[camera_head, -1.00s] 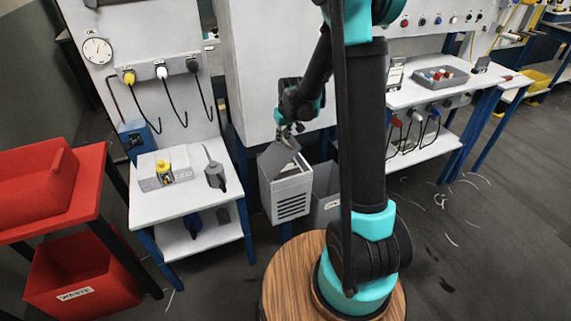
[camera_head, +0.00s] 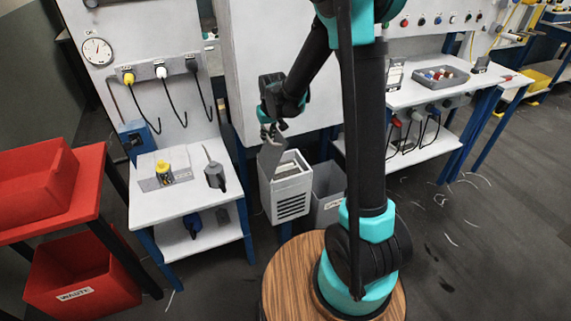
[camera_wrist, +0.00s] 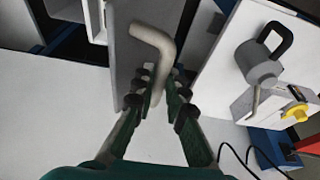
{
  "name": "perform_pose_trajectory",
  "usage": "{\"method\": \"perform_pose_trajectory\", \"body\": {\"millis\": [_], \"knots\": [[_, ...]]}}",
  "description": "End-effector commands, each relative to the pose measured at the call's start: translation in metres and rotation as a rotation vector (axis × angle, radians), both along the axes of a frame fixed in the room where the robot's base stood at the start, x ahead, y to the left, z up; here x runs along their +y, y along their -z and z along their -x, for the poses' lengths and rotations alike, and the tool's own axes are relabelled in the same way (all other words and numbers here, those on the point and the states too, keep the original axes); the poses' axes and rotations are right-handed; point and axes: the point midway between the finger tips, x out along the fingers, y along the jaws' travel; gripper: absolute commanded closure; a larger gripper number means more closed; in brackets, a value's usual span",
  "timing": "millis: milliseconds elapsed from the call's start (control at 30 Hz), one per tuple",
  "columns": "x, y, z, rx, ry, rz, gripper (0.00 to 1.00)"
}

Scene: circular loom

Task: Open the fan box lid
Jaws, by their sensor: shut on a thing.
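The fan box (camera_head: 287,199) is a white box with dark slots in its front, left of the grey bin. Its grey lid (camera_head: 269,160) stands steeply raised at the box's left side, and the box's top opening shows. My gripper (camera_head: 272,138) is at the lid's upper end. In the wrist view, my gripper (camera_wrist: 160,92) is shut on the pale bent handle (camera_wrist: 158,45) of the lid (camera_wrist: 128,65). The lid's hinge edge is hard to make out.
A white side table (camera_head: 205,196) with a yellow-topped device (camera_head: 164,173) and a grey tool (camera_head: 215,176) stands close on the left. A grey bin (camera_head: 328,190) stands right of the box. A large white cabinet (camera_head: 280,60) rises behind.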

Motion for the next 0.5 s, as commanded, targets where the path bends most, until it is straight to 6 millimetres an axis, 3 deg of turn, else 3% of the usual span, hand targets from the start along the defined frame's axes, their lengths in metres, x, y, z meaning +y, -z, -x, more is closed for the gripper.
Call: {"method": "perform_pose_trajectory", "body": {"millis": [167, 500], "knots": [[0.005, -0.001, 0.000, -0.004, -0.002, -0.001, 1.00], [0.041, 0.000, 0.012, -0.003, -0.004, -0.002, 1.00]]}}
